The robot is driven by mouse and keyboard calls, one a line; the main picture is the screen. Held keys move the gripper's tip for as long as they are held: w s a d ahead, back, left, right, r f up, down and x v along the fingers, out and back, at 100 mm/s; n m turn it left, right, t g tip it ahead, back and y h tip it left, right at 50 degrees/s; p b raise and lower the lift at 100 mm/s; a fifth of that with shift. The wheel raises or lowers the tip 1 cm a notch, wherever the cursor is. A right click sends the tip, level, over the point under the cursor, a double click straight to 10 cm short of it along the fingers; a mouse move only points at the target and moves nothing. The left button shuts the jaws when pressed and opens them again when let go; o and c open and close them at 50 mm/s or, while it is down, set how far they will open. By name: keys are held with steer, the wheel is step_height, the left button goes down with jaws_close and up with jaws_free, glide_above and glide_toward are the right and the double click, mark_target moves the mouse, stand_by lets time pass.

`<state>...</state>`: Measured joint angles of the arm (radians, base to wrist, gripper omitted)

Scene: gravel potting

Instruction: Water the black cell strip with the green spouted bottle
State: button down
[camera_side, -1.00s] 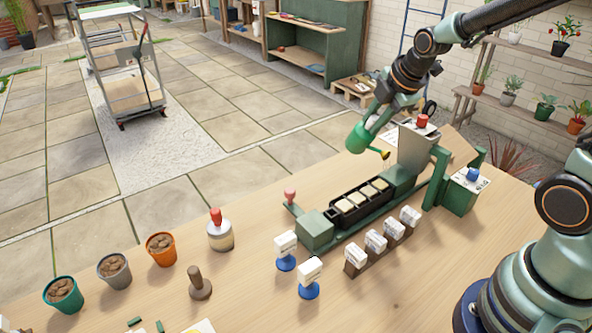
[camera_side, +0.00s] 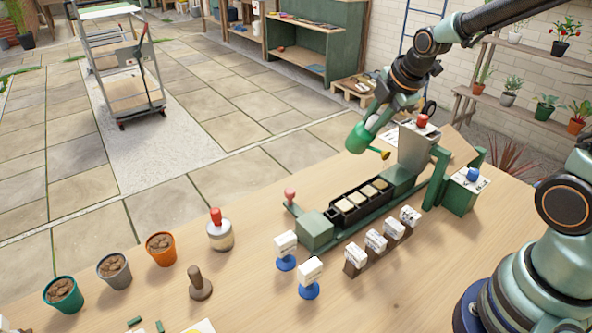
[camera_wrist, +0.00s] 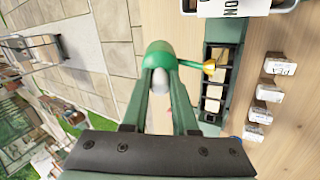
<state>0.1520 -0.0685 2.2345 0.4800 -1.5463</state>
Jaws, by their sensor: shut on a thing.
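My gripper (camera_side: 371,126) is shut on the green spouted bottle (camera_side: 357,139), which is held tilted in the air. Its spout ends in a yellow tip (camera_side: 384,155). The wrist view shows the bottle (camera_wrist: 158,56) between my two fingers, its yellow tip (camera_wrist: 209,67) pointing right, over the strip's side in that picture. The black cell strip (camera_side: 334,212) lies in a green fixture on the bench. Its several cells hold pale fill (camera_wrist: 214,91). The tip is above the strip's far end and apart from it. I cannot make out water at the tip.
A grey hopper (camera_side: 415,150) stands just right of the bottle. White label blocks (camera_side: 376,241) line the strip's front side. A green box with a blue knob (camera_side: 461,192) is at right. Pots of brown lumps (camera_side: 161,249) stand at left. The bench front is mostly clear.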

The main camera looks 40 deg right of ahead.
stand_by(0.4)
steer(key=shift+y, duration=0.3)
steer(key=shift+w+a, duration=0.1)
steer(key=shift+a, duration=1.95)
steer(key=shift+a, duration=1.8)
steer(key=a, duration=0.3)
steer(key=shift+a+y, duration=0.3)
steer(key=shift+y, duration=0.1)
stand_by(0.8)
